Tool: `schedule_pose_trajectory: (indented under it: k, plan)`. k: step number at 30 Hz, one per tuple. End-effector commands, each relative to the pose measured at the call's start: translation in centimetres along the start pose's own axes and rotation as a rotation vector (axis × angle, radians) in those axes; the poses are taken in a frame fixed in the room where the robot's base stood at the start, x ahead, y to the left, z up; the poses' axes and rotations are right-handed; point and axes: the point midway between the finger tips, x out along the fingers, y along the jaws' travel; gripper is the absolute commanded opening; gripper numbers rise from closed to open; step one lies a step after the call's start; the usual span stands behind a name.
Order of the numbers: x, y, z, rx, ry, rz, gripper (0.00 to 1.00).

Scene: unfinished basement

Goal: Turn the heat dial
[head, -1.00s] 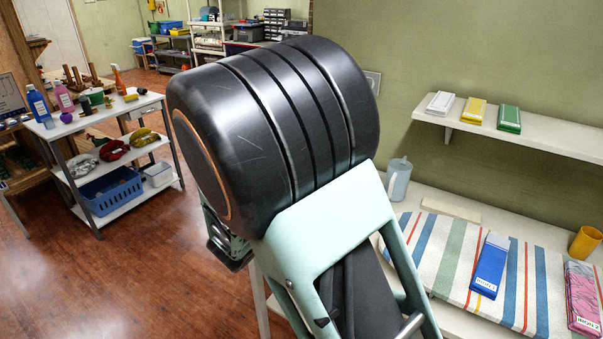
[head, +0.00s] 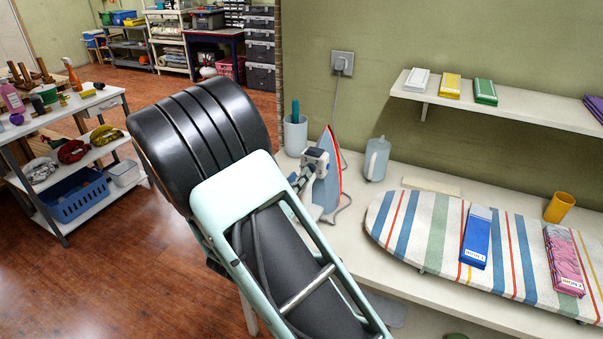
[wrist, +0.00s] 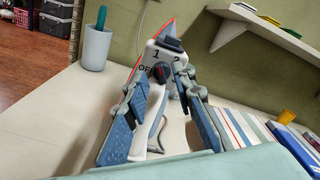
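The iron (head: 334,182) stands upright on its heel on the white table, its red-edged soleplate facing right. In the wrist view the iron's pale body (wrist: 150,55) faces me, marked OFF, 1 and 2. The dark round heat dial (wrist: 161,72) with a red mark sits among these labels. My gripper (wrist: 164,88) is open, its two blue-grey fingers spread left and right of the dial's line. I cannot tell whether either finger touches the dial. In the head view my gripper, beside the iron, is partly hidden by my arm.
A cup (head: 296,135) holding a green-handled thing stands left of the iron, and a grey-blue jug (head: 376,160) stands right. A striped ironing board (head: 440,215) with folded cloths covers the right side. A wall shelf (head: 440,103) hangs above. The iron's cord runs to a wall socket (head: 342,63).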

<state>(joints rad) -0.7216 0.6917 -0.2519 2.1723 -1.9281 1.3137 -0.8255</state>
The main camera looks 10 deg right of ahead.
Motion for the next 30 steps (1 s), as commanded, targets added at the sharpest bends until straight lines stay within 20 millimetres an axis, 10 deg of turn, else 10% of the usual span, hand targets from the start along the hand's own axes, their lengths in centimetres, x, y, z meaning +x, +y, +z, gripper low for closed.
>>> schedule_pose_trajectory:
  k: [16, 23, 30]
  plan:
    - [2.9, 0.0, 0.0, 0.0, 0.0, 0.0, 0.24]
    - [2.9, 0.0, 0.0, 0.001, 0.0, 0.0, 0.01]
    - [2.9, 0.0, 0.0, 0.001, 0.0, 0.0, 0.0]
